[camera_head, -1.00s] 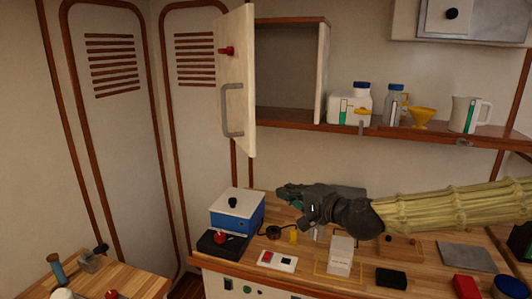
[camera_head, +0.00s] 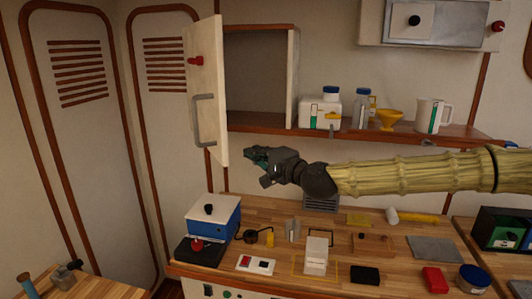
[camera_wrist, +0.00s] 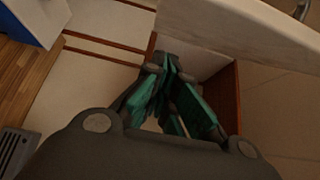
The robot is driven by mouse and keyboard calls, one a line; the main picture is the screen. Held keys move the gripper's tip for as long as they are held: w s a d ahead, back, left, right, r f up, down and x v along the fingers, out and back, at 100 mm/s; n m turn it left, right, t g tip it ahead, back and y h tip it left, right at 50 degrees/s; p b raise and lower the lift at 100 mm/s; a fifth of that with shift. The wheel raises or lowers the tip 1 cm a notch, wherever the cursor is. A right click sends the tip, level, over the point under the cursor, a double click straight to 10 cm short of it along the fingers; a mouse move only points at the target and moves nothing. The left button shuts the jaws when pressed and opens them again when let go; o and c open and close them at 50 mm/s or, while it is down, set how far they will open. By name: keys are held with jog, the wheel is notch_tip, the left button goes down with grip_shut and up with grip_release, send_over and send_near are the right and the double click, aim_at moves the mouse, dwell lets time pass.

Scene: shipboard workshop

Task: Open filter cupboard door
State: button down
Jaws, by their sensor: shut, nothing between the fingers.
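The filter cupboard door (camera_head: 207,95) is a cream panel with a grey bar handle (camera_head: 203,121) and a red knob (camera_head: 196,61). It stands swung wide open, hinged at the left of the cupboard (camera_head: 256,75), whose inside looks empty. My gripper (camera_head: 252,156) is shut and empty, below the cupboard and just right of the door's lower edge. In the wrist view the green-padded fingers (camera_wrist: 170,75) close together near the underside of a pale panel, likely the door (camera_wrist: 245,35). I cannot tell if they touch it.
A shelf (camera_head: 400,131) carries several bottles, a yellow funnel (camera_head: 389,118) and a white jug (camera_head: 430,115). The wooden bench below holds a blue box (camera_head: 213,217), a white block (camera_head: 316,255) and other small items. Open air lies left of the door.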

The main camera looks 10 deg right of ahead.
jog(key=a+p, duration=0.2)
jog(key=a, duration=0.3)
jog(key=shift+p, duration=0.3)
